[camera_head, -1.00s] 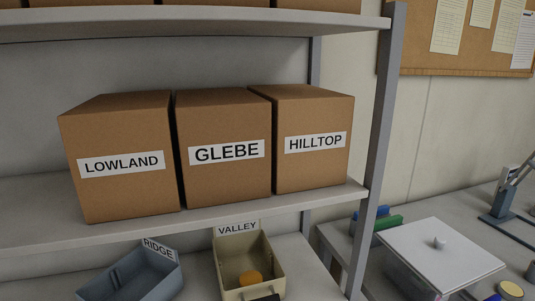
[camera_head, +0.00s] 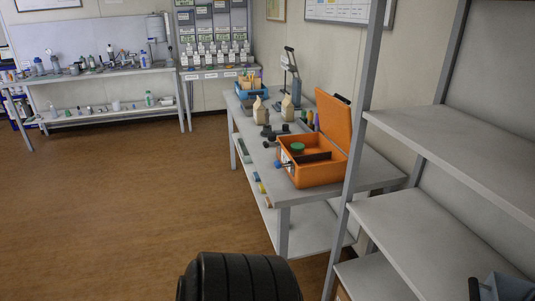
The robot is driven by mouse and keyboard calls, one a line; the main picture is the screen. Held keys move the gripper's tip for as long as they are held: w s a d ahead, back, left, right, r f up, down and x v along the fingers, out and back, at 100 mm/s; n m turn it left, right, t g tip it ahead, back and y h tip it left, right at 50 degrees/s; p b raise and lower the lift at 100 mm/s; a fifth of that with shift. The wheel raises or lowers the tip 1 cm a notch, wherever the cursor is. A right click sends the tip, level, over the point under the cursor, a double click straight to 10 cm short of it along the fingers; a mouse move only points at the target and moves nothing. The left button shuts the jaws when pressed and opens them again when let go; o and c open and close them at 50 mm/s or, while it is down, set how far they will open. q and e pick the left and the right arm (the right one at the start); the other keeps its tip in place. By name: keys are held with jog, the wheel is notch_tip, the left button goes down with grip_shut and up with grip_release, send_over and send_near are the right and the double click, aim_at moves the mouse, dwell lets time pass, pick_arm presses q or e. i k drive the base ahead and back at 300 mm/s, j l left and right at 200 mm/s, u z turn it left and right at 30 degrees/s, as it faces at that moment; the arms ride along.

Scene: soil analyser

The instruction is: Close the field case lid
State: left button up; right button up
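The orange field case (camera_head: 312,177) stands on the near end of a grey workbench, right of centre. Its orange lid (camera_head: 333,121) is open and stands up at the back right side of the case, with a dark piece at its top edge. Inside the case a round green item and a dark bar or divider show. A small blue-ended item is at the left side of the case. Neither of my grippers can be made out in this view.
The workbench (camera_head: 376,177) also holds pale bottles (camera_head: 260,109), a blue crate (camera_head: 249,90) and a stand (camera_head: 290,72). A grey shelving rack (camera_head: 432,240) fills the right foreground, its post close beside the case. The brown floor (camera_head: 130,210) to the left is clear.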

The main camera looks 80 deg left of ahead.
aim_at(335, 116)
jog(key=u, duration=2.15)
jog(key=i, duration=0.1)
